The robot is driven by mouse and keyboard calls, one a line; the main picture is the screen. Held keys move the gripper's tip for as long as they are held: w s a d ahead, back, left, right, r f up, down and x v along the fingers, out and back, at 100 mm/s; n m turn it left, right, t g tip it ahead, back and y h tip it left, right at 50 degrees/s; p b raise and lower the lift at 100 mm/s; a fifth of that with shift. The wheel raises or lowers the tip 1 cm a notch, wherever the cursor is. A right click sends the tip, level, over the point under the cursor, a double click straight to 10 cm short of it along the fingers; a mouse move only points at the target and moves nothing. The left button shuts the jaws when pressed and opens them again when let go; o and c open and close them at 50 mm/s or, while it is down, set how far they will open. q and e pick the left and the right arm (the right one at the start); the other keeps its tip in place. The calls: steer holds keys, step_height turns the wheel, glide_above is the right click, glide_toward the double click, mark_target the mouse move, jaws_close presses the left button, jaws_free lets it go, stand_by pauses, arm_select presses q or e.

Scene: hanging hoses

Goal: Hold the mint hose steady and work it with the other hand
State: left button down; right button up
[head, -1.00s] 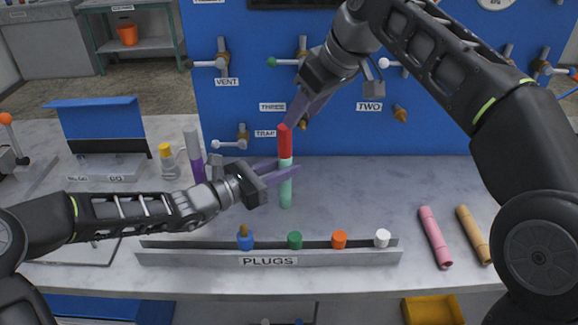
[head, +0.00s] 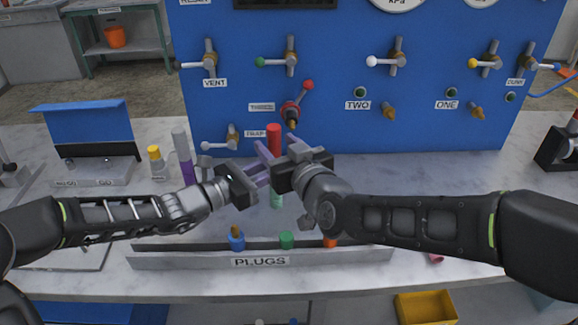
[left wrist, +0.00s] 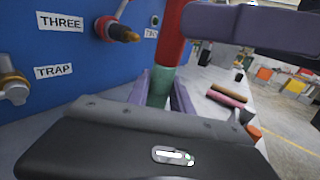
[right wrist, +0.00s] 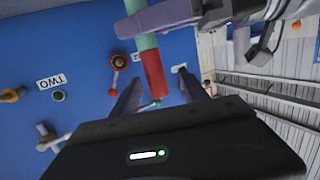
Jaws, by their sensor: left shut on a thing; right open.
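The mint hose (head: 277,200) stands upright above the bench, with a red upper end (head: 273,138). My left gripper (head: 265,172) is shut on its mint part; in the left wrist view the mint part (left wrist: 160,85) sits between the fingers. My right gripper (head: 277,150) is open beside the red end, just above the left gripper. In the right wrist view the red end (right wrist: 154,75) lies between the spread fingers, with no clear contact. The hose's lower part is partly hidden by my grippers in the head view.
The blue panel (head: 340,130) stands behind, with port THREE's fitting (head: 292,113) close to the hose top. The PLUGS rack (head: 200,262) lies in front. A purple hose (head: 184,165) and yellow-capped bottle (head: 156,162) stand left. Clear bench lies behind my right arm.

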steer(key=s, duration=0.1)
steer(key=s+d+f+t, duration=0.1)
steer(key=s, duration=0.1)
steer(key=s+d+t, duration=0.1)
steer(key=s, duration=0.1)
steer(key=shift+f+m+h, duration=0.25)
steer(key=shift+m+h, duration=0.15)
steer(key=shift+w, duration=0.1)
steer(key=x, duration=1.2)
steer(key=shift+c, duration=0.2)
jaws_close()
